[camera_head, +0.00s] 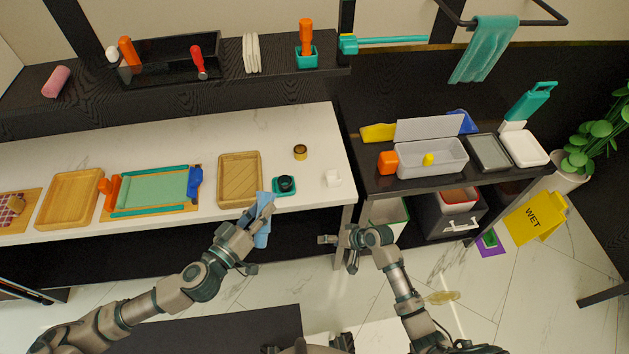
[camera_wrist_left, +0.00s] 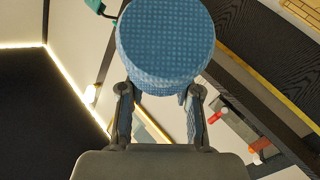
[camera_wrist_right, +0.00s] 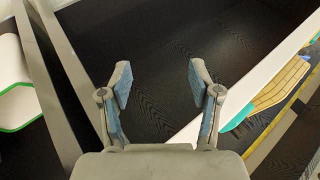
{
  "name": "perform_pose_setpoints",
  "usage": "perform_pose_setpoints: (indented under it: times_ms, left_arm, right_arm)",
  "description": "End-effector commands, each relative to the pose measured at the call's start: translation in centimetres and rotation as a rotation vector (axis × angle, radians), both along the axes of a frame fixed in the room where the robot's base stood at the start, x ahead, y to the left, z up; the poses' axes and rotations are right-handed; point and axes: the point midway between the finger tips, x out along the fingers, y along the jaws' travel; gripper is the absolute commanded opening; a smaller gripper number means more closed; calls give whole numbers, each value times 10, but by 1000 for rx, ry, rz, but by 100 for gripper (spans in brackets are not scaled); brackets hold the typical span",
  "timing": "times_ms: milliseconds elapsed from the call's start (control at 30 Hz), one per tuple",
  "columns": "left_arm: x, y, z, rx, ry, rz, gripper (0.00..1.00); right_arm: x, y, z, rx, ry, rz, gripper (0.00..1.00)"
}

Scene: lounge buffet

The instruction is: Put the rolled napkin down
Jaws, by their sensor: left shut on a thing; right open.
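The rolled napkin (camera_head: 263,232) is blue. My left gripper (camera_head: 262,212) is shut on it at the front edge of the white counter, just in front of the wooden tray (camera_head: 240,180). In the left wrist view the napkin (camera_wrist_left: 165,45) shows its round end between the fingers (camera_wrist_left: 160,100). In the head view part of it is hidden behind the gripper. My right gripper (camera_head: 325,240) is open and empty in front of the counter's right end. Its spread fingers (camera_wrist_right: 160,85) show in the right wrist view with nothing between them.
A teal holder with a dark round top (camera_head: 285,186), a brown ring (camera_head: 300,152) and a small white item (camera_head: 332,178) stand right of the tray. Bare counter (camera_head: 270,135) shows behind.

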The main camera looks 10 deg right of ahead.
Motion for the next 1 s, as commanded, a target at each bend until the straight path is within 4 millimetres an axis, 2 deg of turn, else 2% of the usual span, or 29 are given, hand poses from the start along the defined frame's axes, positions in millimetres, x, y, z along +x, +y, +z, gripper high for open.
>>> perform_pose_setpoints:
  times_ms: [33, 100, 167, 200, 267, 300, 400, 500, 600, 733, 867, 1000]
  left_arm:
    - [0, 0, 0, 0, 0, 0, 0]
    - [0, 0, 0, 0, 0, 0, 0]
    - [0, 0, 0, 0, 0, 0, 0]
    - [0, 0, 0, -1, -1, 0, 0]
    - [0, 0, 0, 0, -1, 0, 0]
    - [-1, 0, 0, 0, -1, 0, 0]
    - [-1, 0, 0, 0, -1, 0, 0]
    - [-1, 0, 0, 0, -1, 0, 0]
    - [-1, 0, 0, 0, -1, 0, 0]
    - [-1, 0, 0, 0, -1, 0, 0]
    - [-1, 0, 0, 0, -1, 0, 0]
    - [-1, 0, 0, -1, -1, 0, 0]
  right_arm:
    - [15, 6, 32, 43, -23, 17, 63]
    - [29, 16, 75, 111, -42, 48, 63]
    - [36, 24, 113, 165, -56, 84, 63]
    - [39, 29, 138, 199, -67, 113, 63]
    - [41, 36, 177, 247, -80, 160, 63]
    - [40, 41, 203, 273, -89, 195, 63]
    - [32, 49, 261, 327, -107, 288, 63]
    - [18, 54, 308, 360, -121, 378, 63]
    - [4, 57, 341, 375, -129, 451, 63]
    - [-9, 58, 363, 383, -130, 508, 63]
    - [-13, 65, 367, 386, -131, 527, 63]
    - [-13, 84, 358, 388, -129, 528, 63]
